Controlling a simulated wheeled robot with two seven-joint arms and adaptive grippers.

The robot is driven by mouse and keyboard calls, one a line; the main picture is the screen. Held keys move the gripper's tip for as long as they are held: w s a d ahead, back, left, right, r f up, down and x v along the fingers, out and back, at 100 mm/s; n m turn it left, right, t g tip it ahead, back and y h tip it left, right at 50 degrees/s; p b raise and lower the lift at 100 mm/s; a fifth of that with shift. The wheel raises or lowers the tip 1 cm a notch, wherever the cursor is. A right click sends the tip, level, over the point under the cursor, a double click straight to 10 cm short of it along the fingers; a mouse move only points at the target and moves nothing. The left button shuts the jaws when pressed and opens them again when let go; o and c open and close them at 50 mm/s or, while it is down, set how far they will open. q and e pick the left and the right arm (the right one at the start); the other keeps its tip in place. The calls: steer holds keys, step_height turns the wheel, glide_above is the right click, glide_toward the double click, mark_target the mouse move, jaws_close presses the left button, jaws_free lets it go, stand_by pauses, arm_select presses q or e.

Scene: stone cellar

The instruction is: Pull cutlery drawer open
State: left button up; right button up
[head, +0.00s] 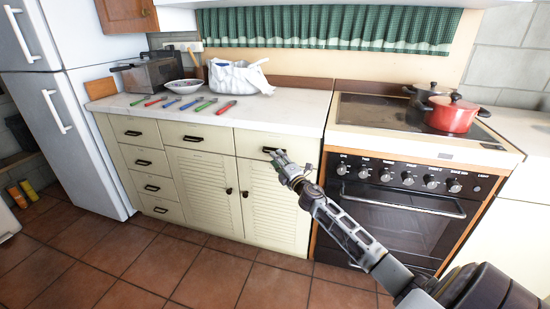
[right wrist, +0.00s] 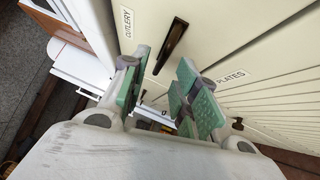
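The cutlery drawer (head: 248,139) is the cream top drawer at the right end of the counter, beside the stove. It looks shut. Its dark handle (head: 269,149) is partly behind my right gripper (head: 284,163) in the head view. In the right wrist view the CUTLERY label (right wrist: 127,24) and the dark bar handle (right wrist: 173,42) are on the cream front. My right gripper (right wrist: 162,82) is open there, its green pads apart and empty. The handle's near end appears between the fingertips; I cannot tell whether they touch. My left gripper is not in view.
A louvred door below carries the PLATES label (right wrist: 231,76). The stove (head: 400,205) stands right of the drawer, with a red pot (head: 452,115) on top. Coloured utensils (head: 190,102) and a white bag (head: 237,77) lie on the counter. The tiled floor in front is clear.

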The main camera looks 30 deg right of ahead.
steer(key=shift+w+d+r, duration=0.1)
steer(key=shift+w+r, duration=0.1)
steer(key=shift+w, duration=1.15)
jaws_close()
